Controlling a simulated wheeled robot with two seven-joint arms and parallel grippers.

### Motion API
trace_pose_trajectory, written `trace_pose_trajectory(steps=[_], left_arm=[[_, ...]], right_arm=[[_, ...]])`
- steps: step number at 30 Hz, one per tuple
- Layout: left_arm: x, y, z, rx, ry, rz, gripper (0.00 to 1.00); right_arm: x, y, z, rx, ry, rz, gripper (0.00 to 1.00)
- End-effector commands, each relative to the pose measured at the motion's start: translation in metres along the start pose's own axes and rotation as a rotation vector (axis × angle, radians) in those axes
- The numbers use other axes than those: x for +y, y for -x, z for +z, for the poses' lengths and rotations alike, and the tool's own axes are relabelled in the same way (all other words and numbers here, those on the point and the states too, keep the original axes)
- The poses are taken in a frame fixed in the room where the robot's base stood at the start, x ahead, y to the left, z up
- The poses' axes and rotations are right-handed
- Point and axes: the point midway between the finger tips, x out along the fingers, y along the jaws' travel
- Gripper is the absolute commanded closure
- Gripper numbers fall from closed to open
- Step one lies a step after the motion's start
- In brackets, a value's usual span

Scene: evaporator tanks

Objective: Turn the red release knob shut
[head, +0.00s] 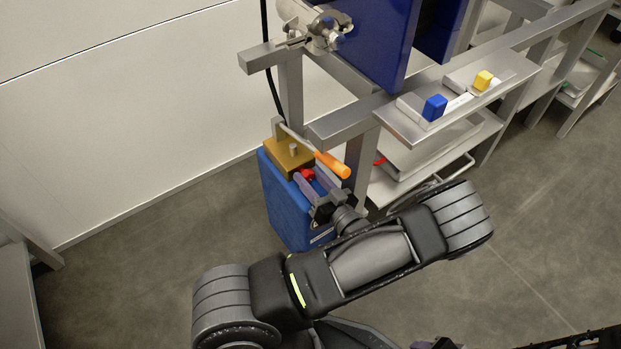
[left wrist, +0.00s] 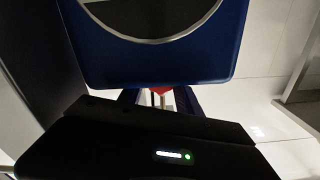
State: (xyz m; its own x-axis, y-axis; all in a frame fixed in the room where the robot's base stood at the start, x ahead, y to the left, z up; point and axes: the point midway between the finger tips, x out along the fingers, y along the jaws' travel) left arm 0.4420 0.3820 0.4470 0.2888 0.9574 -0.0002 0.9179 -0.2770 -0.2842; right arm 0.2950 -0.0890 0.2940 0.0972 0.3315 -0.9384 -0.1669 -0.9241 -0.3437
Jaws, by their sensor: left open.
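The red release knob (head: 307,174) is a small red piece on the side of a blue pump unit (head: 285,208) with a brass-coloured top block (head: 287,157). An orange-handled lever (head: 332,164) slants over it. My left gripper (head: 310,182) is open, its fingers reaching up to the knob, one on each side as far as I can see. Contact cannot be told. A small part of my right gripper seems to show at the bottom edge of the head view.
A metal frame (head: 345,130) with a large blue tank (head: 375,40) stands right behind the pump. A shelf (head: 480,100) holds a blue block (head: 434,107) and a yellow block (head: 483,80). A black cable hangs behind the pump. Floor left of it is clear.

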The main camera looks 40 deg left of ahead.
Motion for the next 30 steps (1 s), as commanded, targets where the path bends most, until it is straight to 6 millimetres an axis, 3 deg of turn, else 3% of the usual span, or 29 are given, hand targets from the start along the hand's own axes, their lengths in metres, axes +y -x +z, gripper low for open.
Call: trace_pose_trajectory(steps=[2, 17, 25, 30], left_arm=[[-0.0001, 0.0002, 0.0, 0.0, 0.0, 0.0, 0.59], [0.0, 0.0004, 0.0001, 0.0, 0.0, 0.0, 1.0], [0.0, 0.0005, 0.001, -0.001, 0.035, -0.001, 1.0], [-0.0004, 0.0001, 0.0025, -0.002, 0.209, -0.003, 1.0]], right_arm=[[0.0, 0.0001, -0.0001, 0.0, 0.0, 0.0, 0.48], [-0.0002, 0.0001, 0.0001, 0.0, 0.0, 0.0, 0.48], [0.0007, -0.0017, 0.0, 0.0, 0.0, 0.0, 0.48], [0.0042, -0.0079, -0.0014, 0.004, -0.002, 0.002, 0.48]])
